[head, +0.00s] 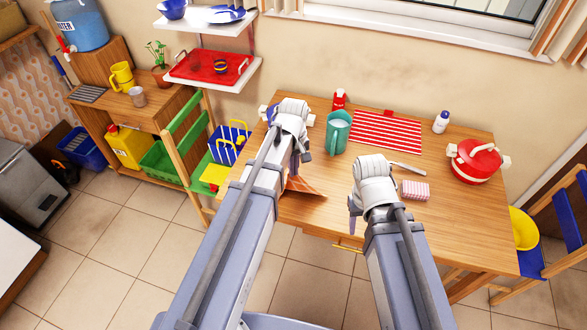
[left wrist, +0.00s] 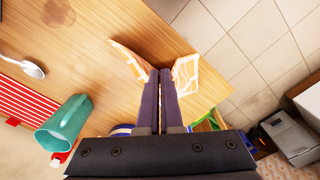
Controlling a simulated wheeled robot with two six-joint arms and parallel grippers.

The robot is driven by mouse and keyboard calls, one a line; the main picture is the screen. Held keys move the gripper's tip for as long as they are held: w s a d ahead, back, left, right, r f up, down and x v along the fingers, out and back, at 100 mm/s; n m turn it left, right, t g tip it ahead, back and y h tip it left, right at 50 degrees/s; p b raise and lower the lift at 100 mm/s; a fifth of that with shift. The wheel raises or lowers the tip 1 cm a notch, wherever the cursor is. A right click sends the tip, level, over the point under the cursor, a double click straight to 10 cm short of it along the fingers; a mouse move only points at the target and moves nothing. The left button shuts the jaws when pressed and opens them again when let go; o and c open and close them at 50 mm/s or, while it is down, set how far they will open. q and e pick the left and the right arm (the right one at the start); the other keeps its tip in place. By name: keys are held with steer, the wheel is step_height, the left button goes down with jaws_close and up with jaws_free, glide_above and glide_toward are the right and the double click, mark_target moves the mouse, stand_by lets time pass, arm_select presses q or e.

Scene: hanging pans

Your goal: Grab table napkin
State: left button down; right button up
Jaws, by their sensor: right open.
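The table napkin, orange with a white pattern, shows in the left wrist view (left wrist: 186,74) and in the head view (head: 304,186), at the table's near left edge. My left gripper (left wrist: 160,72) has its fingers close together, with napkin fabric spreading out on both sides of the tips. It looks shut on the napkin; the cloth between the tips is hidden. In the head view my left gripper (head: 302,158) is over the table's left part. My right gripper (head: 354,212) is open at the table's near edge, apart from the napkin.
The wooden table (head: 460,215) holds a teal mug (head: 338,134), a red-striped mat (head: 386,132), a spoon (head: 407,169), a pink striped block (head: 415,190), a red pot (head: 475,160) and a white bottle (head: 441,122). A shelf unit (head: 120,104) stands left.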

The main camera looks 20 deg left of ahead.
step_height(320, 180, up, 19)
steer(key=p, duration=1.8)
steer(key=shift+r, duration=0.15)
